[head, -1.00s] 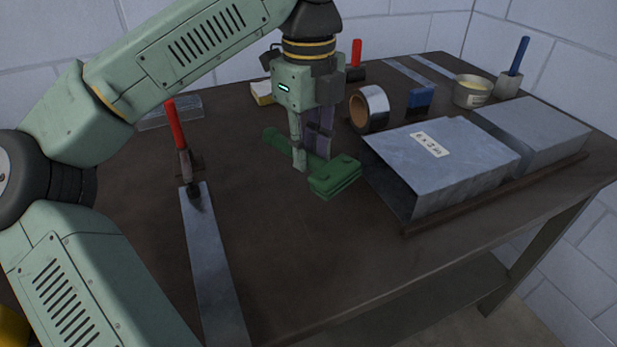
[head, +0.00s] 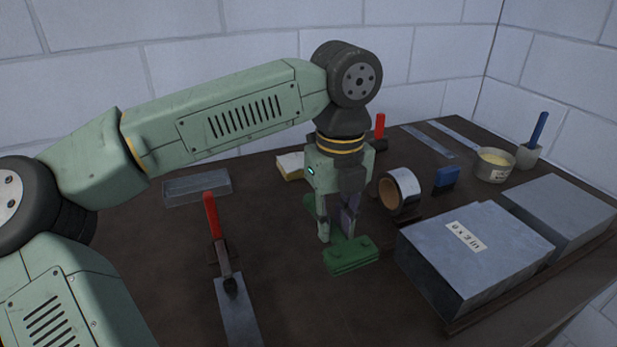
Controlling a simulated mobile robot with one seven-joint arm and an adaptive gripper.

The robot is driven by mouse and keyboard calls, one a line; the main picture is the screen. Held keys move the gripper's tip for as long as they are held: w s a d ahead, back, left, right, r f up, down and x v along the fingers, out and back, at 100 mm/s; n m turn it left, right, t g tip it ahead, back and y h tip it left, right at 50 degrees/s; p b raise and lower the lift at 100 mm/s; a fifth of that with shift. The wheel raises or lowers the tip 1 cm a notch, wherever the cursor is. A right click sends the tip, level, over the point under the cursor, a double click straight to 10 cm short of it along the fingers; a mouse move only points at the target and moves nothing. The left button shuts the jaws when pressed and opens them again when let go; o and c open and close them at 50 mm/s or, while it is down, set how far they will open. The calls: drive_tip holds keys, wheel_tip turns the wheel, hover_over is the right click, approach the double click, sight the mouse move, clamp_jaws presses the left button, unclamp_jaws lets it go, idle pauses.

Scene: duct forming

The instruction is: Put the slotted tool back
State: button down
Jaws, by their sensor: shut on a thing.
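A tape roll (head: 401,188), a blue block (head: 446,177) and two sheet-metal ducts (head: 475,255) stand to the right. Bench between strip and gripper is clear.

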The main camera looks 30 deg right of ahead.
sight(336, 228)
drive_tip(key=shift+f, duration=0.6)
drive_tip(key=shift+s+d+f+b, duration=0.1)
drive_tip(key=shift+s+f+b, duration=0.1)
drive_tip(key=shift+f+b, duration=1.65)
drive_tip(key=shift+f, duration=1.3)
drive_tip(key=shift+f+b, duration=0.7)
drive_tip(key=c, duration=1.4)
unclamp_jaws()
drive_tip(key=shift+o, duration=0.2)
wheel_tip(336, 228, up, 12)
drive_tip(key=shift+r, duration=0.1)
